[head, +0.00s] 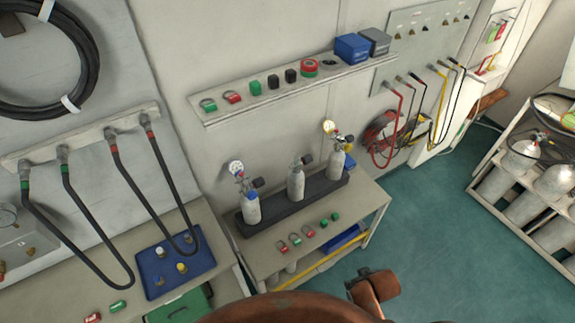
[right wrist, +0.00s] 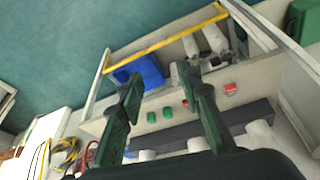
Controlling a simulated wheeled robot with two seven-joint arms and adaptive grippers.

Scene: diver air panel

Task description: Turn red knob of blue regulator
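A regulator with a blue-rimmed gauge (head: 236,168) sits on the blue-banded cylinder (head: 251,208), leftmost in the dark rack (head: 318,195) on the middle table. A red knob on it cannot be made out. A second regulator with a yellow-rimmed gauge (head: 329,127) sits on the right cylinder (head: 334,165). The middle cylinder (head: 296,184) shows no gauge. In the right wrist view, my right gripper (right wrist: 162,82) is open, its fingers apart with nothing between them, seen over the table front. The blue regulator is not recognisable there. My left gripper is not in view.
Red and green small parts (head: 310,232) lie along the table's front. A blue tray (head: 205,262) with small fittings is on the left table. A wall shelf (head: 230,107) runs above the cylinders. Black hoses (head: 90,225) hang at left. Floor (head: 430,235) at right is clear.

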